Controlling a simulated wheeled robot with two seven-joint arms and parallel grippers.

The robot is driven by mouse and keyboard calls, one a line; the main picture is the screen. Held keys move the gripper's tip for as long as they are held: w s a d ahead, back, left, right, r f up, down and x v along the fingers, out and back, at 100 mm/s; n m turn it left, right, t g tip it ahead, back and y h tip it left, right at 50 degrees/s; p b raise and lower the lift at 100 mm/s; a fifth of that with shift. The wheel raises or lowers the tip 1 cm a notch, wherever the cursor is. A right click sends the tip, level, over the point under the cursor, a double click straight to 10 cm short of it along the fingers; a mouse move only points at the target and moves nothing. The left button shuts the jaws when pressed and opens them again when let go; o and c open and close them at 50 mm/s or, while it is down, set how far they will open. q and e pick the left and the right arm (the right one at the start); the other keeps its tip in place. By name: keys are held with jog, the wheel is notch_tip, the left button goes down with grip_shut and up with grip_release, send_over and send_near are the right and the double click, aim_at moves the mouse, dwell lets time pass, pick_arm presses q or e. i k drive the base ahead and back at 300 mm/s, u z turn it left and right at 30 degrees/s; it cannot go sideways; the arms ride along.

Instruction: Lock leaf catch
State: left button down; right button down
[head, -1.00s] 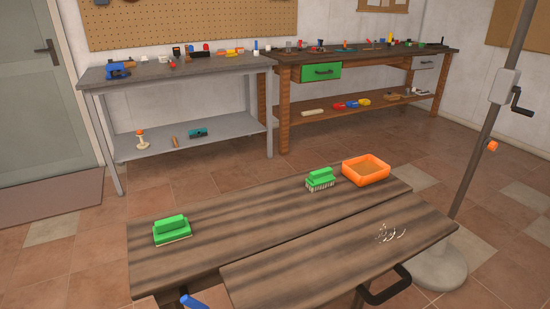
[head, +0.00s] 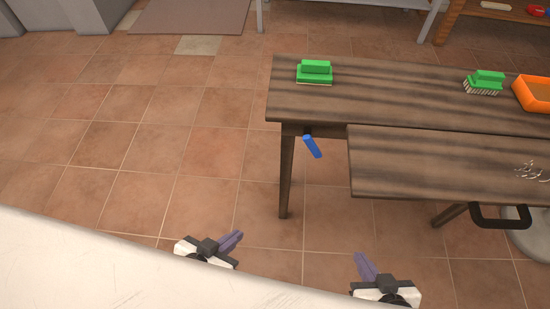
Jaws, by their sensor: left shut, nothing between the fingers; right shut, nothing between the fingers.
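The leaf catch appears to be the blue lever (head: 312,147) under the left end of the wooden table (head: 390,105), hanging down at a tilt. The lower drop leaf (head: 420,165) sits along the table's near side, with a gap between it and the lever. My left gripper (head: 238,237) is shut and empty, over the floor at the bottom, left of and nearer than the lever. My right gripper (head: 362,258) is shut and empty, below the leaf in the picture. Neither touches the table or the lever.
On the table are a green scrubbing block (head: 314,72), a green brush (head: 485,82) and an orange tray (head: 534,92). White shavings (head: 531,169) lie on the leaf. A black handle (head: 497,216) hangs below it. The tiled floor (head: 150,130) left of the table is clear.

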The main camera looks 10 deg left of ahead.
aim_at(308, 139)
jog(key=k, duration=0.85)
jog(key=z, duration=0.8)
jog(key=i, duration=0.5)
